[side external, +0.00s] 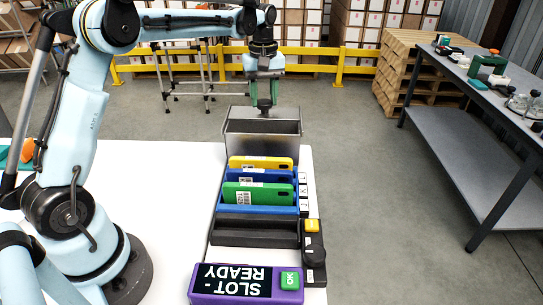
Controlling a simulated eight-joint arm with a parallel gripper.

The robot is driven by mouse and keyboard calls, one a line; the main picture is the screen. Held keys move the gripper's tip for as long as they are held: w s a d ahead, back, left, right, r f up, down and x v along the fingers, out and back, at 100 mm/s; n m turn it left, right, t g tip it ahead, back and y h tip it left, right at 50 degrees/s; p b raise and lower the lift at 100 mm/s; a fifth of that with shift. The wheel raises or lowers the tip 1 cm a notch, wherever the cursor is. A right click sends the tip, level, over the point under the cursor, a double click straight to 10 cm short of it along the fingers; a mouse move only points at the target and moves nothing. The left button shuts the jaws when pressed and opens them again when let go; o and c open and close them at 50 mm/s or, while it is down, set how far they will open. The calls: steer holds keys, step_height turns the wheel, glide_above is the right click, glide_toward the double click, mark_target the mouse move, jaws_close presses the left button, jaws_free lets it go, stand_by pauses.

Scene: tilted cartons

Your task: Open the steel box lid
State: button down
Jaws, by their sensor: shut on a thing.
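The steel box (262,148) stands at the far end of the white table, behind the row of coloured cartridges. Its grey lid (285,114) is at the top of the box. My gripper (263,107) has greenish fingers and points straight down onto the lid from above. It is shut on the lid near the middle of its width. The exact contact is small and partly hidden by the fingers.
Yellow (260,163), blue (286,176) and green (245,193) cartridges stand in a rack in front of the box. A purple display (210,288) reads "SLOT-READY" upside down. A dark side bench (470,125) stands apart at right. The floor between is clear.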

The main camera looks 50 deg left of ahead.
mark_target(264, 102)
steer(key=c, duration=0.6)
jaws_free()
step_height(264, 102, up, 12)
steer(key=shift+r, duration=0.1)
stand_by(0.4)
steer(key=shift+d, duration=0.1)
steer(key=s+d+f+m+t, duration=0.1)
steer(key=s+d+m+t, duration=0.3)
steer(key=s+d+m, duration=0.4)
steer(key=s+d+f+m+t, duration=0.1)
steer(key=s+f, duration=0.2)
steer(key=s+d+f+m+t, duration=0.1)
steer(key=s+f, duration=0.3)
steer(key=s+d+f+m+t, duration=0.1)
steer(key=s+f+m, duration=0.1)
steer(key=s+f, duration=0.2)
steer(key=shift+s+d, duration=0.25)
steer(key=shift+d, duration=0.05)
